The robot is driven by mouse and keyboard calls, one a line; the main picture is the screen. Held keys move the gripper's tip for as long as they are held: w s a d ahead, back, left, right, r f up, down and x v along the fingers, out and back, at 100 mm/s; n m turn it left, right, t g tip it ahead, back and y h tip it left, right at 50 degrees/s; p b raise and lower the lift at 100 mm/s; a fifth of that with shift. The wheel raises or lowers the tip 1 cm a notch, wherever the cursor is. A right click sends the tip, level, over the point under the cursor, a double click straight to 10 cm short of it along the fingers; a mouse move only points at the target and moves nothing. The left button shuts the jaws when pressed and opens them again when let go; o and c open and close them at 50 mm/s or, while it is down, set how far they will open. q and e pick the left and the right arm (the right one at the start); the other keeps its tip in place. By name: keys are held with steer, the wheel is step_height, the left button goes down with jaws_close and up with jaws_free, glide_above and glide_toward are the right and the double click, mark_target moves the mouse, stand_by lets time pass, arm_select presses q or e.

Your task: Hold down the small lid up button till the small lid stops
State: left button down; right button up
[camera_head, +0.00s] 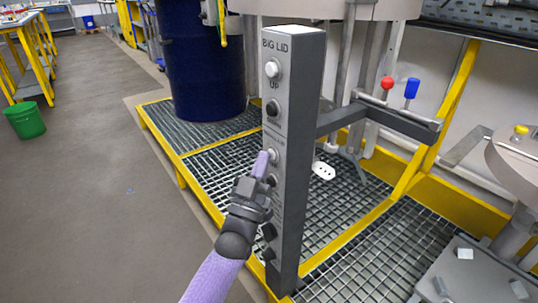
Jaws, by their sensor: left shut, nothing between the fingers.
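A dark grey upright control post (299,130) stands in the middle, with "BIG LID" at its top. A light button (272,69) marked "UP" and a black button (272,107) sit below that title. Lower down are another light button (274,156) and a black button partly covered by my gripper; the lettering by them is too small to read. My left gripper (263,163) is shut, its purple fingertips at the lower light button. I cannot tell whether they press it. My right gripper is not in view.
A blue drum (202,60) stands behind the post on a yellow-edged grating platform (211,134). A grey bracket (398,122) with red and blue knobs extends right from the post. A green bin (25,121) stands far left.

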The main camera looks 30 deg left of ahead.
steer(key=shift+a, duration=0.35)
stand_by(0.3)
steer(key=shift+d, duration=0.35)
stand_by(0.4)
arm_select(q)
steer(key=shift+s+a+r+p, duration=0.1)
steer(key=shift+s+p, duration=0.2)
steer(key=shift+s, duration=0.05)
steer(key=shift+s+a, duration=0.2)
steer(key=shift+s, duration=0.3)
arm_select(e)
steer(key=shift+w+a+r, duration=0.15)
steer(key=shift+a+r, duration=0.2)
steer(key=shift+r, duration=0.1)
arm_select(q)
steer(key=shift+p, duration=0.35)
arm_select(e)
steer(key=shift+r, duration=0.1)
